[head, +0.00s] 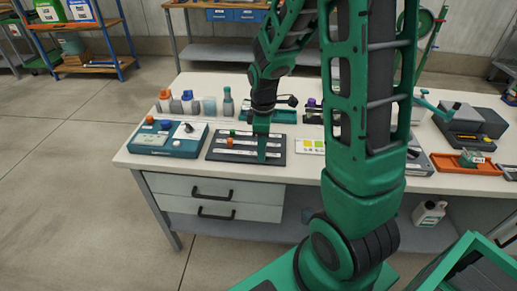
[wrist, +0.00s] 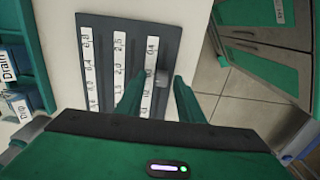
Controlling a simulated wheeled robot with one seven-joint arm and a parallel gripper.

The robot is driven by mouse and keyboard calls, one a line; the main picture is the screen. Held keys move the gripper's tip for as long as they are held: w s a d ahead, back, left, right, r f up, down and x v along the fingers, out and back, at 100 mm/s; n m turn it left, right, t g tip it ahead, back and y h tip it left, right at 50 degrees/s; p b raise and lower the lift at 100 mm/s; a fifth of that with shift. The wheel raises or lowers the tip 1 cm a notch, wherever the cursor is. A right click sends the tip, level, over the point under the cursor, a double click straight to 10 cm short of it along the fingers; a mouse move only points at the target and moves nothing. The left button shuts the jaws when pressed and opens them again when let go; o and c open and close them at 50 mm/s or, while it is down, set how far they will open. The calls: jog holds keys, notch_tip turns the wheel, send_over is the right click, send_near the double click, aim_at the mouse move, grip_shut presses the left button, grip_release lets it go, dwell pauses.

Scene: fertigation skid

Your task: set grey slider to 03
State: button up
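The dark slider panel (head: 215,155) lies on the white bench, with an orange knob (head: 230,140) and a green knob (head: 232,132) on its far tracks. In the wrist view the panel (wrist: 101,30) shows three white printed scales. A small grey slider knob (wrist: 161,80) sits beside the right-hand scale (wrist: 151,55), whose top mark appears to read 0,4. My gripper (head: 262,158) is low over the panel's near part. In the wrist view its fingers (wrist: 160,82) are apart on either side of the grey knob, with gaps showing. The knob's exact reading is unclear.
A teal control box (head: 168,140) stands left of the panel, and several bottles (head: 187,101) stand behind. A card with yellow squares (head: 311,146) lies to the right. An orange tray (head: 465,163) and a dark grey device (head: 470,125) are farther right.

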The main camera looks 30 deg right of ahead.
notch_tip(320, 180, up, 11)
jog(key=shift+f, duration=0.15)
dwell(0.4)
dwell(0.4)
jog(key=s+d+r+m, duration=0.1)
jog(key=s+d+m, duration=0.1)
jog(key=s+m, duration=0.6)
jog(key=s+d+r+m, duration=0.2)
jog(key=s+m, duration=0.6)
jog(key=s, duration=0.7)
jog(key=shift+s+d+m, duration=0.35)
jog(key=shift+m, duration=0.05)
jog(key=shift+w+f, duration=0.3)
jog(key=shift+w, duration=0.35)
dwell(0.5)
